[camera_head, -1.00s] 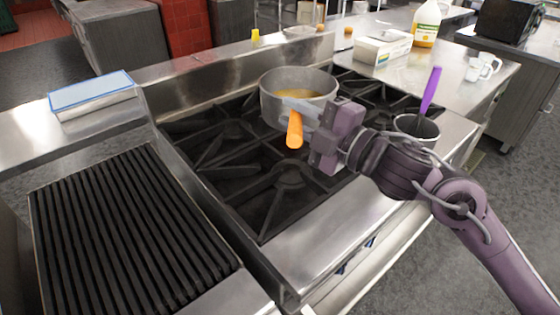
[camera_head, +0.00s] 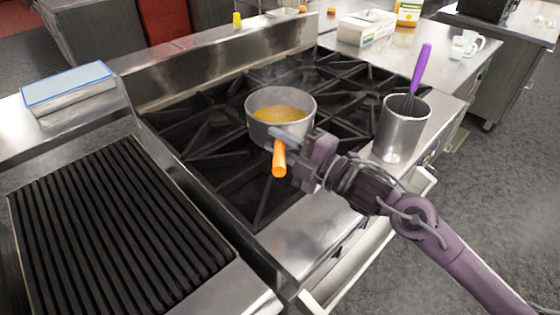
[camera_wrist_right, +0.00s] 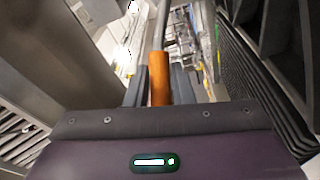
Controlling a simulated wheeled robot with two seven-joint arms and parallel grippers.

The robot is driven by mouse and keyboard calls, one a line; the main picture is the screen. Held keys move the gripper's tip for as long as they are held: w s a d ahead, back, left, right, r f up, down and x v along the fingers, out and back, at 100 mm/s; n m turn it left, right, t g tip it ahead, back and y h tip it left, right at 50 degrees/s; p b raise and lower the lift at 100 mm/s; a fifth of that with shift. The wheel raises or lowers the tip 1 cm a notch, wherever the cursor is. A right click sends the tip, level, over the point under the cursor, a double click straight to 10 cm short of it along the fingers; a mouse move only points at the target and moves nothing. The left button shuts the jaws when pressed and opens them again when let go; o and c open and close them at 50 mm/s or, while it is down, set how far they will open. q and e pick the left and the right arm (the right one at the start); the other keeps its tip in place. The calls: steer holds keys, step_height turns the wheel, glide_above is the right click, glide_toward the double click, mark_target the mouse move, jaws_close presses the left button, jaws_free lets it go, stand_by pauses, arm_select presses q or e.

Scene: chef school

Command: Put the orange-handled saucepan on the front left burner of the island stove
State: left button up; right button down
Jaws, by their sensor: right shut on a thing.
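The grey saucepan (camera_head: 258,128) with its orange handle (camera_head: 279,160) holds a yellow-orange content. It is upright over the middle of the island stove's black grates (camera_head: 225,135). I cannot tell whether its bottom touches a grate. My right gripper (camera_head: 287,143) is shut on the handle, to the right of it in the head view. In the right wrist view, the handle (camera_wrist_right: 159,80) stands between the two fingers. The front left burner grate (camera_head: 250,195) lies below and near the handle, and looks bare. My left gripper is not in view.
A steel pot (camera_head: 402,140) with a purple-handled whisk (camera_head: 421,68) stands right of the stove, close to my right arm. A ribbed grill (camera_head: 115,235) lies left. A raised steel backsplash (camera_head: 220,62) runs behind the grates. A box (camera_head: 366,28) and mugs (camera_head: 466,45) stand farther right.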

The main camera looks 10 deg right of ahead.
steer(key=shift+f, duration=2.5)
steer(key=c, duration=1.6)
jaws_free()
steer(key=shift+f, duration=0.25)
steer(key=o, duration=0.3)
steer(key=shift+o, duration=0.2)
steer(key=r+b+v, duration=0.1)
steer(key=v, duration=1.1)
steer(key=shift+f+b, duration=0.4)
steer(key=shift+f, duration=0.05)
